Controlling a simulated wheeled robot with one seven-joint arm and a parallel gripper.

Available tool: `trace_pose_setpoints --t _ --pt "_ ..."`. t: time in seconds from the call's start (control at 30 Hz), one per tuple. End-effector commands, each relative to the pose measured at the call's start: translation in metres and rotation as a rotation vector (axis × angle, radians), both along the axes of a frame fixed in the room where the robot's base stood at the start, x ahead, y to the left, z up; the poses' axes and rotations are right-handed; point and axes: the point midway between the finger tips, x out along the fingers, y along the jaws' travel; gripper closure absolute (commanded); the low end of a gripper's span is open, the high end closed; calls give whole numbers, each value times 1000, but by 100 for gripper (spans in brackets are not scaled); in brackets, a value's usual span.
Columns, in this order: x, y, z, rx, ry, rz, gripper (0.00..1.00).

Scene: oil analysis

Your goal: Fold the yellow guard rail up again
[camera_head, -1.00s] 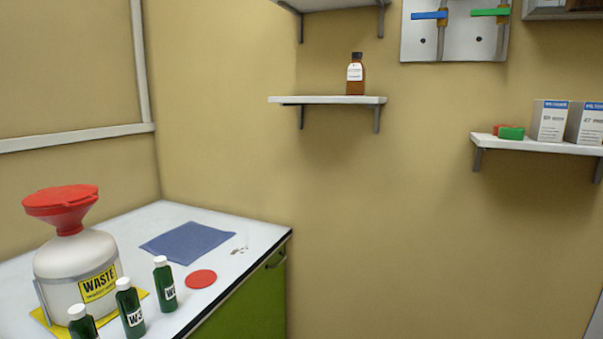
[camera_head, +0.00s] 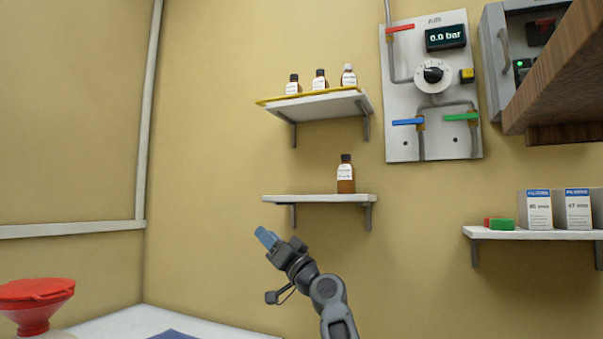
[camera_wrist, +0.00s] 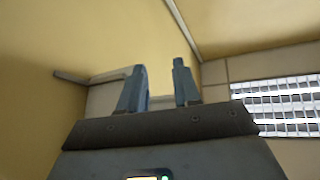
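The yellow guard rail (camera_head: 285,101) runs along the front and left edge of the upper wall shelf (camera_head: 335,106). It lies low, at about the level of the shelf board, below the bottles standing there. My gripper (camera_head: 264,236) is in front of the wall, lower and to the left of both shelves, apart from the rail. In the wrist view its two blue fingers (camera_wrist: 158,82) stand apart with nothing between them, and the rail is not recognisable there.
Three small bottles (camera_head: 319,80) stand on the upper shelf. A brown bottle (camera_head: 345,176) stands on the lower shelf (camera_head: 318,198). A panel with valves (camera_head: 432,86) hangs to the right, beside a wooden overhang (camera_head: 560,85). A red funnel (camera_head: 34,292) is at lower left.

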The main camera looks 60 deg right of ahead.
Motion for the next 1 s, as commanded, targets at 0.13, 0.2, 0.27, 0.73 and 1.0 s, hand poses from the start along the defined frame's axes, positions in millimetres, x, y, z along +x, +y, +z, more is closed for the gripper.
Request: trace_pose_setpoints --t 0.13,0.2,0.27,0.73,1.0 --pt "-18 -33 81 -75 -79 18 68" --pt "-29 -43 116 -109 -108 29 68" --pt "-39 -50 146 -141 -133 38 68" --pt "-115 -54 308 -348 -246 97 68" --pt "-99 -52 332 -352 -248 101 68"
